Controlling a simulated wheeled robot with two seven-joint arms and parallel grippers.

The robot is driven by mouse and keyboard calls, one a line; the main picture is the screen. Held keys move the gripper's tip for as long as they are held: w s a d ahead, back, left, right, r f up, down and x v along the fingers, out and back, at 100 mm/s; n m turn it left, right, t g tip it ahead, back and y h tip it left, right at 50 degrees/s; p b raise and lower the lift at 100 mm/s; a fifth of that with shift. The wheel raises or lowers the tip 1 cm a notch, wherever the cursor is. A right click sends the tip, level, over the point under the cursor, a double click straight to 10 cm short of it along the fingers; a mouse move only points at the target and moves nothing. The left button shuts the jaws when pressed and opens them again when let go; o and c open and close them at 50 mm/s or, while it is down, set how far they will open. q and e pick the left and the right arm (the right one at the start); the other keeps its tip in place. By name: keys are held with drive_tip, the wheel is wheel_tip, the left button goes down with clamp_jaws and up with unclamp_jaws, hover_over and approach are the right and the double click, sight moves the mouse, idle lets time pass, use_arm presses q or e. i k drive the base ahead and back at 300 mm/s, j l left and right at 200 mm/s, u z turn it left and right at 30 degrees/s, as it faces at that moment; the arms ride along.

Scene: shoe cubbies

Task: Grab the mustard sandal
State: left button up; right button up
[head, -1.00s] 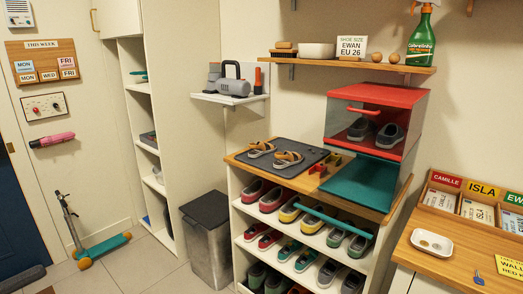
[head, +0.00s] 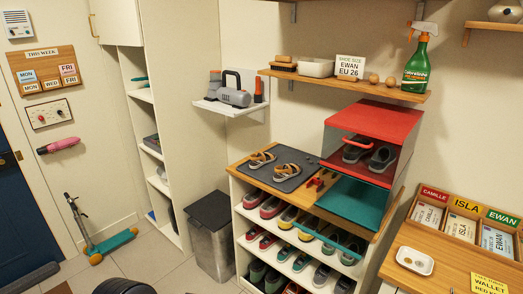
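A pair of sandals with mustard straps lies on a dark grey mat (head: 275,179) on top of the wooden shoe cubby. One sandal (head: 261,160) is at the left and the other sandal (head: 287,171) is to its right, close to it. Both lie flat with their soles down. Neither of my grippers is in view, and nothing is touching the sandals.
Beside the mat stands a red box (head: 372,123) with dark shoes inside, above a teal panel (head: 347,203). Several shoes fill the cubby shelves below. A grey bin (head: 211,232) stands to the left. A spray bottle (head: 417,62) is on the shelf above.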

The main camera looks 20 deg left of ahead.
sight(262, 157)
drive_tip(key=i+j, duration=0.25)
drive_tip(key=j, duration=0.25)
drive_tip(key=i+j, duration=0.25)
drive_tip(key=j, duration=0.25)
drive_tip(key=i+j, duration=0.2)
drive_tip(key=j, duration=0.3)
drive_tip(key=i+j, duration=0.25)
drive_tip(key=j, duration=0.25)
drive_tip(key=i+j, duration=0.25)
drive_tip(key=j, duration=0.3)
drive_tip(key=i+j, duration=0.25)
drive_tip(key=j, duration=0.25)
drive_tip(key=i+j, duration=0.2)
drive_tip(key=j, duration=0.3)
drive_tip(key=i+j+u, duration=0.1)
drive_tip(key=i+j, duration=0.15)
drive_tip(key=j, duration=0.25)
